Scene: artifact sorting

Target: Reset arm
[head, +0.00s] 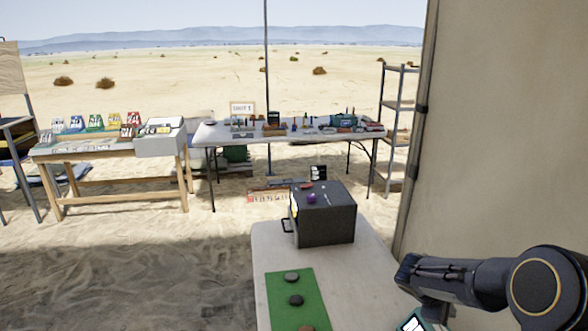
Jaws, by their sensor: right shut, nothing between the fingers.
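My right arm comes in from the lower right, and my right gripper (432,316) hangs at the bottom edge over the near table's right side. It is shut and holds nothing; its lower part is cut off by the frame. My left gripper is not in view. The near table (270,240) carries a green mat (280,292) with dark, rounded stones on it and a reddish-brown one at the bottom edge. A dark box (327,224) stands behind the mat with small items on top, one of them purple.
A small device with a teal edge (412,323) is partly visible by my right gripper. A tan tent wall (500,130) closes off the right. Behind are a wooden table (110,150) with coloured cards, a long cluttered table (215,133) and a metal shelf (400,100). Sand lies open at left.

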